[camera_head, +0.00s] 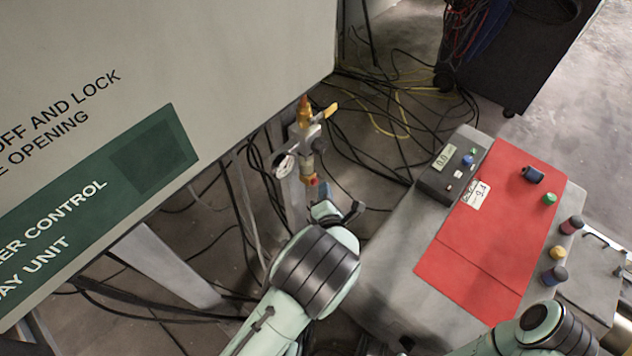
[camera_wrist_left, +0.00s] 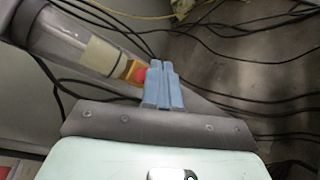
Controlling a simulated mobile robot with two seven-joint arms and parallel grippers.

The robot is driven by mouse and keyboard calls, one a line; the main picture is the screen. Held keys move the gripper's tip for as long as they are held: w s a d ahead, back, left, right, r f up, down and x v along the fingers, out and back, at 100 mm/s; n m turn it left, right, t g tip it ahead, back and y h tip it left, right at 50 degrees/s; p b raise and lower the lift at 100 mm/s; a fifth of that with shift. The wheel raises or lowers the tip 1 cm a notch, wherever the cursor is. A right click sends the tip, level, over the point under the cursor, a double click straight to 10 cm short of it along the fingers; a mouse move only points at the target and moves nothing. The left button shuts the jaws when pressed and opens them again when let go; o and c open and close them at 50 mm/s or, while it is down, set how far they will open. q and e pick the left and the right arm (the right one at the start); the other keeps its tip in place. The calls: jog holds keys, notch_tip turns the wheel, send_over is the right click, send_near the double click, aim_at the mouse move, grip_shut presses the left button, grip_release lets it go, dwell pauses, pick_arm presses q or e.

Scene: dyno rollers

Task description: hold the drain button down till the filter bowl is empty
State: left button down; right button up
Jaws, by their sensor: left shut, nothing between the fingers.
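The filter unit (camera_head: 304,138) stands on a grey post, with a round gauge (camera_head: 284,165) at its left. Its bowl hangs below the body and is small here; in the wrist view a pale beige section (camera_wrist_left: 100,56) shows in line with an orange collar (camera_wrist_left: 130,70). I cannot tell the liquid level. The red drain button (camera_wrist_left: 141,74) is at the bowl's lower end, and it also shows small in the head view (camera_head: 313,181). My left gripper (camera_wrist_left: 160,66) is shut and empty, its blue fingertips right at the button. Whether they press it is unclear. My right gripper is out of view.
A large grey cabinet (camera_head: 200,60) fills the upper left. Black and yellow cables (camera_head: 400,110) lie on the floor behind. At right, a grey cart (camera_head: 385,270) carries a red mat (camera_head: 480,250), a small display box (camera_head: 446,165) and several coloured caps. My right forearm shows at the lower right.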

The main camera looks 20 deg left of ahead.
pick_arm(q)
jog(key=shift+w+a, duration=0.3)
jog(key=shift+a, duration=0.4)
dwell(2.9)
jog(key=shift+d, duration=0.1)
jog(key=shift+s+d, duration=0.35)
jog(key=shift+d, duration=0.4)
jog(key=shift+s+d, duration=0.3)
jog(key=shift+d, duration=0.5)
jog(key=shift+s+d, duration=0.35)
jog(key=shift+d, duration=0.4)
jog(key=shift+s+d, duration=0.3)
jog(key=shift+d, duration=0.5)
